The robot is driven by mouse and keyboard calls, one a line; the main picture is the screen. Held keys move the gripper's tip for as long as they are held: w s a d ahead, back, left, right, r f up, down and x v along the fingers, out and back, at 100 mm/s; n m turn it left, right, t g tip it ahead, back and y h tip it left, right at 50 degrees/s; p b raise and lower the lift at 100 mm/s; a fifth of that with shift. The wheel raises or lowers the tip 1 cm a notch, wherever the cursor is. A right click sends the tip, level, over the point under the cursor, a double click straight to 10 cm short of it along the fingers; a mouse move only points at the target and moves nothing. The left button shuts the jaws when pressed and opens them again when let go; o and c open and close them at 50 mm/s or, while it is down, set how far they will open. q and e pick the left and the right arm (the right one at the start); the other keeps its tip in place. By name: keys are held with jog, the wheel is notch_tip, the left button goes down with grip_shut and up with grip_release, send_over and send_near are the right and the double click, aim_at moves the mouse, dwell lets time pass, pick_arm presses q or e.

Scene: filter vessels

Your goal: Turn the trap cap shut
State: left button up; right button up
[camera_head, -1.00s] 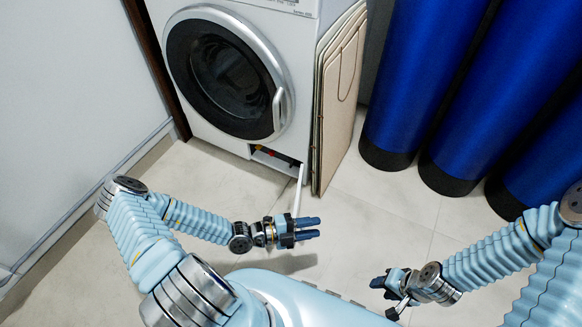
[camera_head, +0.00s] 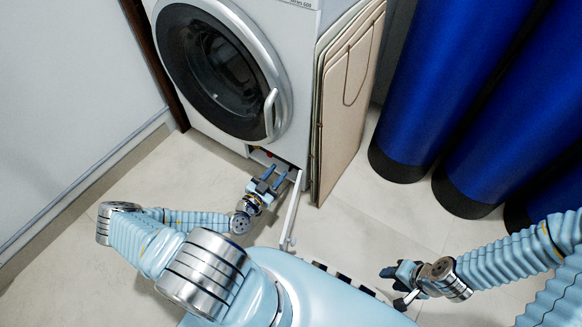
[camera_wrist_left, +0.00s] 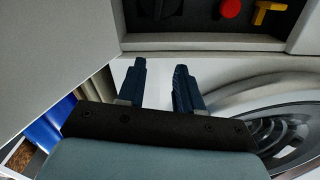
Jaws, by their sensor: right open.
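A red round cap (camera_wrist_left: 230,8) shows at the top of the left wrist view, inside a dark opening low on the washing machine (camera_head: 275,22). A yellow piece (camera_wrist_left: 270,12) sits beside it. In the head view only a small bit of red shows in the opening, behind my left gripper. My left gripper (camera_head: 275,175) is in front of the opening, apart from the cap. Its two fingers, also in the left wrist view (camera_wrist_left: 160,85), are spread with nothing between them. My right gripper (camera_head: 392,286) is open and empty over the floor at the right.
A thin white flap (camera_head: 292,210) stands out from the opening, just right of my left gripper. Beige folded boards (camera_head: 345,110) lean on the machine's right side. Tall blue cylinders (camera_head: 440,80) stand at the right. Pale floor (camera_head: 350,225) between is clear.

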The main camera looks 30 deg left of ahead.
pick_arm(q)
notch_tip(320, 180, down, 6)
jog(key=b, duration=0.2)
jog(key=w, duration=0.7)
jog(key=shift+w+d+r, duration=0.15)
jog(key=shift+w+d, duration=0.1)
jog(key=shift+d, duration=0.1)
grip_shut()
